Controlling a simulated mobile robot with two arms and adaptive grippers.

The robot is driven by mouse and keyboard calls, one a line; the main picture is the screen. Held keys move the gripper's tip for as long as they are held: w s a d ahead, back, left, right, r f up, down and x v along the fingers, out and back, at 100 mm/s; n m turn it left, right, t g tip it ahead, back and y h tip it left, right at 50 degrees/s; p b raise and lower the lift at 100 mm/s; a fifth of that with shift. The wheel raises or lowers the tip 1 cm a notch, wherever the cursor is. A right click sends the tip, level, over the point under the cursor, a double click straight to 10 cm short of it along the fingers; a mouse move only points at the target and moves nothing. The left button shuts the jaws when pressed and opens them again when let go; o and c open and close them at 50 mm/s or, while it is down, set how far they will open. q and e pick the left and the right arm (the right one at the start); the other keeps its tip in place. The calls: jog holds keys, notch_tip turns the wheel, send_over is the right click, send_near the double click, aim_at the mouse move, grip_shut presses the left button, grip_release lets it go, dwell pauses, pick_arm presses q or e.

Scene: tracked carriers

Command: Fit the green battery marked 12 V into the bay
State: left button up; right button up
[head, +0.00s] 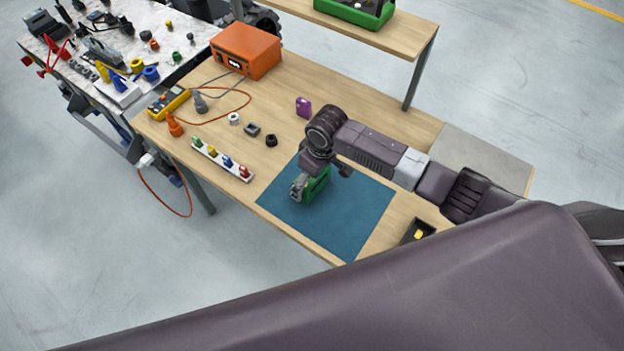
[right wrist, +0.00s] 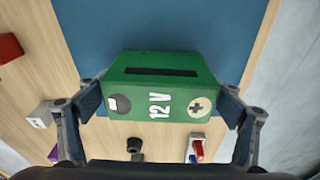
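The green battery (right wrist: 160,90) has "12 V" in white on one face, with a plus mark, a dark round mark and a dark slot. In the right wrist view it sits between both fingers of my right gripper (right wrist: 163,103), whose blue pads press its two sides. In the head view my right gripper (head: 313,184) holds the green battery (head: 318,187) over the blue mat (head: 345,220). I cannot tell whether the battery touches the mat. My left gripper is not in view. I cannot make out the bay.
A strip with coloured plugs (head: 222,162) lies left of the mat, an orange box (head: 246,50) behind. A purple block (head: 303,107) and small dark parts stand behind the mat. A dark bin (head: 418,231) is at right. A cluttered bench (head: 120,50) adjoins at left.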

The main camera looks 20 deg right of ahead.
jog(key=shift+c, duration=1.2)
jog(key=c, duration=1.3)
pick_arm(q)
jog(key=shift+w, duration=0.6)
pick_arm(e)
jog(key=shift+w+r, duration=0.15)
jog(key=shift+c, duration=0.4)
jog(key=shift+r, duration=0.1)
